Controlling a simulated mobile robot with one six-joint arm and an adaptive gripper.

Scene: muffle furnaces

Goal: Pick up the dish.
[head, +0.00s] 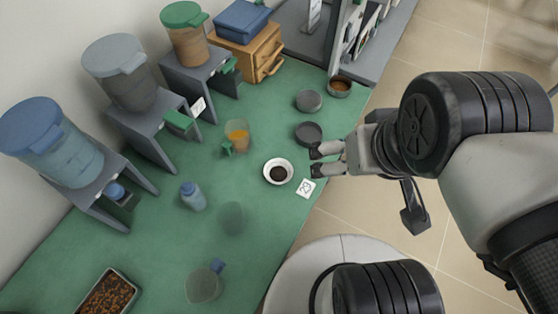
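A round white dish (269,181) with dark stuff in its middle sits on the green bench top (255,255), near the front edge. A small white card marked 29 (306,188) lies beside it. My gripper (317,161) comes in from the right, its two dark fingertips apart and pointing at the white dish. It is open with nothing between the fingers, a short way right of the dish and apart from it in the picture. Its height over the bench is hard to judge. A dark grey round dish (308,132) lies just beyond the upper finger.
Another grey dish (308,100) and a brown bowl (339,88) stand farther back. An orange-filled beaker (237,136), a blue bottle (193,196) and clear beakers (204,286) stand left. Lidded dispensers (60,145) line the wall. A tray (108,294) is at lower left.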

